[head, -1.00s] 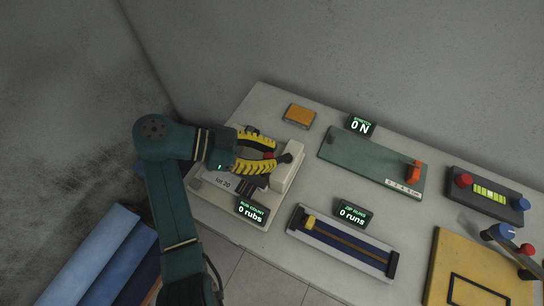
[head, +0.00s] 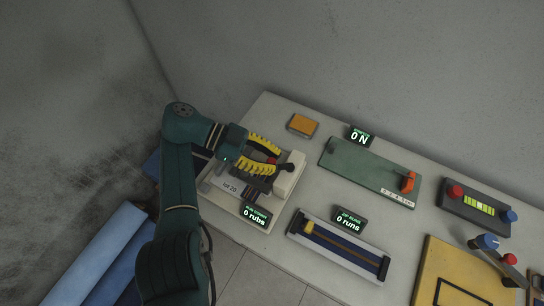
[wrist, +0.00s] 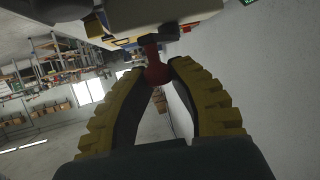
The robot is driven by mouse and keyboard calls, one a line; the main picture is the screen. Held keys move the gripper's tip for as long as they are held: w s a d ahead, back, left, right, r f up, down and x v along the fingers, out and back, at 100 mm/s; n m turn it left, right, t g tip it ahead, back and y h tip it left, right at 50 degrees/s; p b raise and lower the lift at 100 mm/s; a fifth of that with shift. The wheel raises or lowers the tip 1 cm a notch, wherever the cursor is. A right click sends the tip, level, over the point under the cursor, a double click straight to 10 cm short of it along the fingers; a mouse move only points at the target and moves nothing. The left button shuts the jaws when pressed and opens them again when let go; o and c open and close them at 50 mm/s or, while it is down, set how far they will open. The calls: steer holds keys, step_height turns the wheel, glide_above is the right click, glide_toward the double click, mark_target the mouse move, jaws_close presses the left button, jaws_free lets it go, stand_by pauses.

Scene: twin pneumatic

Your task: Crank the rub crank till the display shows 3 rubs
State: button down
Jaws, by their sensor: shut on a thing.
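My gripper (head: 276,160) has yellow ribbed fingers and reaches over the rub tester at the left end of the table. In the wrist view the fingertips (wrist: 157,68) close around the red knob of the rub crank (wrist: 157,72). The crank's dark arm (wrist: 152,39) shows just beyond the knob. In the head view the fingers hide most of the crank. The tester's pale housing (head: 289,174) stands to the right of the fingers. The rub count display (head: 256,216) at the tester's front reads 0 rubs.
An orange block (head: 302,125) lies behind the tester. To the right are a green plate (head: 362,170) with an orange slider, a zip slide (head: 338,248) reading 0 runs, a stretch display (head: 359,138) reading 0 N, and a yellow board (head: 440,262).

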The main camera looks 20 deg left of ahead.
steer(key=shift+f, duration=0.3)
steer(key=c, duration=0.9)
jaws_free()
steer(key=shift+s, duration=0.1)
steer(key=shift+r, duration=0.15)
steer(key=shift+b, duration=0.3)
steer(key=shift+s+f+n+t+b, duration=0.1)
steer(key=shift+f+n+t+b, duration=0.25)
steer(key=shift+b, duration=0.45)
steer(key=shift+s+d+r+n+t+b, duration=0.2)
steer(key=shift+n+t+b, duration=0.25)
steer(key=shift+t+b, duration=0.3)
